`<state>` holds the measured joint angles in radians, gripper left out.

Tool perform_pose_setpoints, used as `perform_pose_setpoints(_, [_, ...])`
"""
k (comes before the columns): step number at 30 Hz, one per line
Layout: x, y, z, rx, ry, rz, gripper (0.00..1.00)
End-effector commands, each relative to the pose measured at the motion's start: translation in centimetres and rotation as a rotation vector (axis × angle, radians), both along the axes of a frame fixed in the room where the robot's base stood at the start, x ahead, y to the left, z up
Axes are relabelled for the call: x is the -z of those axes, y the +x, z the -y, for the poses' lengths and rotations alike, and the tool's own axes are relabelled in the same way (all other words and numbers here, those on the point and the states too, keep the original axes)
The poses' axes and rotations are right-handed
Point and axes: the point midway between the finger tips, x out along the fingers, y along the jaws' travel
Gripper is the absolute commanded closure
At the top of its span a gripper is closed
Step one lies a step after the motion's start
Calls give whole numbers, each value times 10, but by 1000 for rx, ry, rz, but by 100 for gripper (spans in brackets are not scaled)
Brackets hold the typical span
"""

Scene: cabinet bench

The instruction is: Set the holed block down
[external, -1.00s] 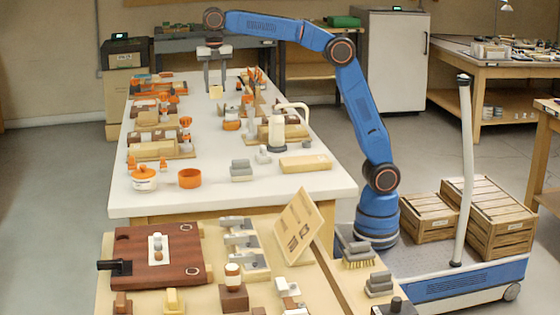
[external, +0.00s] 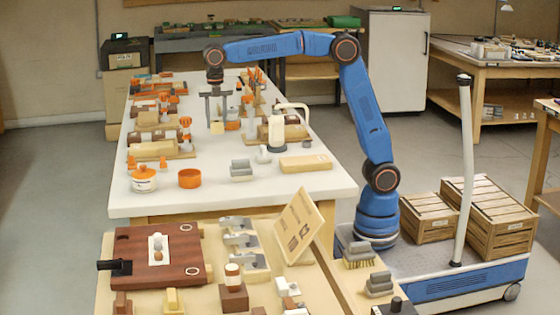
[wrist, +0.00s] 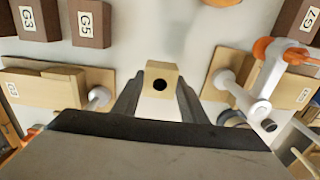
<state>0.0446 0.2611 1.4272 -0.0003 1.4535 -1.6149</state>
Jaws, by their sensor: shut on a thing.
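The holed block (external: 217,128) is a small light-wood piece above the middle of the long white table. In the wrist view the holed block (wrist: 160,69) shows a dark round hole in its face. My gripper (external: 217,122) points down over the table and is shut on the block. In the wrist view the two fingers of my gripper (wrist: 159,88) stand on either side of it. I cannot tell whether the block touches the tabletop or hangs just above it.
Dark blocks labelled G3 (wrist: 38,18) and G5 (wrist: 90,22) lie near the block. Wooden stands with white parts flank it, the left one (wrist: 45,85) and the right one with an orange-topped fitting (wrist: 265,85). Bare white tabletop (wrist: 150,35) lies around the block.

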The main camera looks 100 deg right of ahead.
Motion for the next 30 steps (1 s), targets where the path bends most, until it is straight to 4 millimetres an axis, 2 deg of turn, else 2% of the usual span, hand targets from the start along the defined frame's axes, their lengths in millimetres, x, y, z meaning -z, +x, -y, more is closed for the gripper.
perform_pose_setpoints(5, [14,0,0,0,0,-1,83])
perform_pose_setpoints(11, [40,0,0,0,0,-1,83])
perform_pose_setpoints(23, [44,0,0,0,0,0,83])
perform_pose_setpoints(24, [45,0,0,0,0,0,56])
perform_pose_setpoints(26, [45,0,0,0,0,0,43])
perform_pose_setpoints(30, [45,0,0,0,0,0,43])
